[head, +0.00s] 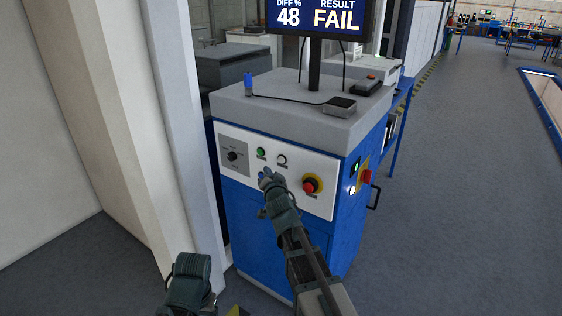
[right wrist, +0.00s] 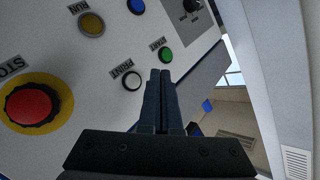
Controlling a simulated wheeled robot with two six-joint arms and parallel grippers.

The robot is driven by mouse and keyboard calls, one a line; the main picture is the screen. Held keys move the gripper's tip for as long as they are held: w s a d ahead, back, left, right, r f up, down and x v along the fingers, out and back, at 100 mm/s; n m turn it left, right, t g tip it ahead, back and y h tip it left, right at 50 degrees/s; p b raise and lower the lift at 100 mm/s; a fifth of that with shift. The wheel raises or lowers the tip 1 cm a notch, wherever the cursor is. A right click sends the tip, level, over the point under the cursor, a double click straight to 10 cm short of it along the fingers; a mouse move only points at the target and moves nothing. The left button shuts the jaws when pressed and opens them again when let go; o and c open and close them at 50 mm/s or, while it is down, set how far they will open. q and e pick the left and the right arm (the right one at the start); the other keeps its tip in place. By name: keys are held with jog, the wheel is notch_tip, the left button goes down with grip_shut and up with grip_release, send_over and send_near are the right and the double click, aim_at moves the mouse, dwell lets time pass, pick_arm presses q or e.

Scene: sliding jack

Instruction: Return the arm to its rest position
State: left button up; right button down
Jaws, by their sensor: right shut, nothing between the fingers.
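My right arm reaches up from the lower right of the head view. My right gripper (head: 266,177) is in front of the white control panel (head: 235,178) of a blue cabinet. In the right wrist view its two fingers (right wrist: 161,78) are together with nothing between them. The fingertips appear near the green button (right wrist: 165,55) and the white button (right wrist: 132,81); I cannot tell whether they touch the panel. One dark link of my own arm shows at the bottom left of the head view; my left gripper's fingers do not show.
A red stop button (head: 311,184) on a yellow ring is right of my gripper. A selector knob (head: 232,156) is on the left. A monitor (head: 330,18) reading FAIL stands on the cabinet (head: 260,228). A pale column (head: 185,120) is close on the left; floor (head: 455,190) is clear right.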

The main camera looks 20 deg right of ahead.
jog(key=s+a+f+n+g+p, duration=0.25)
jog(key=s+a+f+g, duration=0.2)
jog(key=s, duration=0.25)
jog(key=s+a+f+n+g+p, duration=0.25)
jog(key=s+a+f+g, duration=0.2)
jog(key=s, duration=0.35)
jog(key=s+a+f+n+g+p, duration=0.1)
jog(key=s+a+n+g, duration=0.2)
jog(key=s, duration=0.6)
jog(key=s+a+f+n+g, duration=0.2)
jog(key=s+a+n+g, duration=0.2)
jog(key=s, duration=0.6)
jog(key=shift+n+y+p, duration=0.3)
jog(key=shift+y+p, duration=0.1)
